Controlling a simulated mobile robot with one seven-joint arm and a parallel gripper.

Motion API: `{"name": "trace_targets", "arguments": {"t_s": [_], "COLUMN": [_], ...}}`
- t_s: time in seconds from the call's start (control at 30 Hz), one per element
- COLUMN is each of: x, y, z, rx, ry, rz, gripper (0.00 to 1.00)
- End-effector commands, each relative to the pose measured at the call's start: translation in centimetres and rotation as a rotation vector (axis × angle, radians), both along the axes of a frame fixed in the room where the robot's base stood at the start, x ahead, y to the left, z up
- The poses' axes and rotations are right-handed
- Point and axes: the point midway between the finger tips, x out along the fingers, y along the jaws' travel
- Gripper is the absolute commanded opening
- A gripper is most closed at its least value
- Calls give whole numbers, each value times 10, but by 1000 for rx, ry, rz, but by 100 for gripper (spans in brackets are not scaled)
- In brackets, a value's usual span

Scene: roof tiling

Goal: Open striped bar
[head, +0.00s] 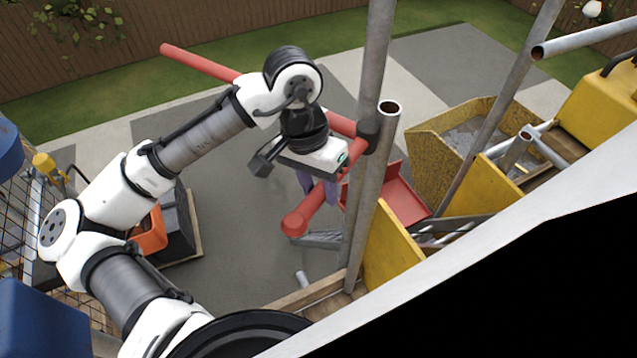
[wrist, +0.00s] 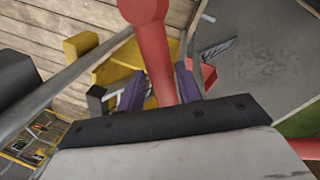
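A plain red bar (head: 318,200) with a rounded end cap slants down and left from a dark clamp on the upright scaffold poles; I see no stripes on it. A longer red bar (head: 200,63) runs from the upper left towards the same clamp. My gripper (head: 318,186) points down at the slanting bar, its purple fingers beside it. In the wrist view, the slanting red bar (wrist: 153,45) runs between the spread fingers of my gripper (wrist: 160,80). A narrow gap shows at the left finger, and the right finger is close to or touching the bar.
Upright scaffold poles (head: 374,100) stand just right of my gripper. A yellow skip (head: 427,146) and a red tray (head: 395,195) lie beyond. An orange container (head: 150,232) is at the left. Open paving lies below.

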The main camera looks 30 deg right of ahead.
Motion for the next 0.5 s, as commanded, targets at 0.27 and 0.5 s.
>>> {"name": "trace_targets", "arguments": {"t_s": [0.27, 0.5], "x": [0, 2], "y": [0, 0], "z": [0, 10], "rx": [-1, -1], "ry": [0, -2], "rz": [0, 0], "gripper": [49, 49]}}
